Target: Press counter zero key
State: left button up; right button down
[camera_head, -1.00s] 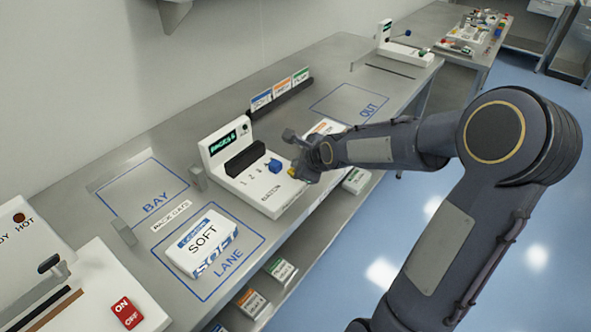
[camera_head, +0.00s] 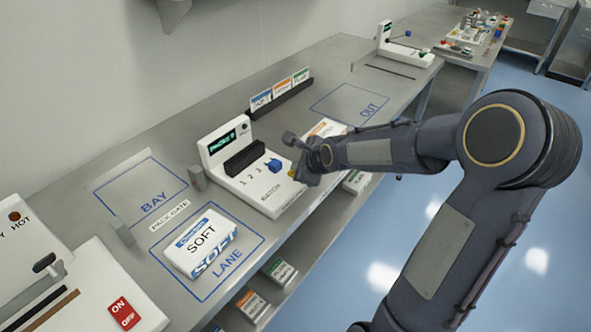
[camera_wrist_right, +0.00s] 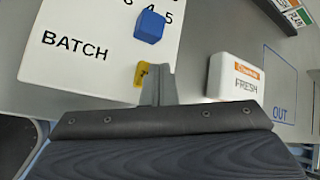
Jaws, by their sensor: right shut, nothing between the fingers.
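The white counter unit (camera_head: 262,196) stands on the bench with a lit green display (camera_head: 223,142), whose text is too small to read surely. It has a blue slider knob (camera_head: 274,165) beside printed numbers and the word BATCH. A small yellow key (camera_wrist_right: 140,75) sits at the unit's edge near the blue knob (camera_wrist_right: 149,27) in the right wrist view. My right gripper (camera_head: 294,171) is shut and empty at that edge. In the wrist view its fingertips (camera_wrist_right: 158,72) overlap the key's right side and hide part of it. I cannot tell whether they touch it. My left gripper is not in view.
A SOFT pack (camera_head: 201,243) lies in the LANE outline. A FRESH pack (camera_wrist_right: 236,76) lies right of the unit. A rack of cards (camera_head: 281,98) stands behind. The BAY (camera_head: 140,185) and OUT (camera_head: 350,103) outlines are clear.

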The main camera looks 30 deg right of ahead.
jog(key=shift+f, duration=0.2)
jog(key=shift+r, duration=0.1)
dwell(0.4)
jog(key=shift+r+p, duration=0.65)
jog(key=shift+r, duration=0.45)
notch_tip(320, 180, up, 5)
jog(key=p, duration=0.3)
jog(key=shift+p, duration=0.35)
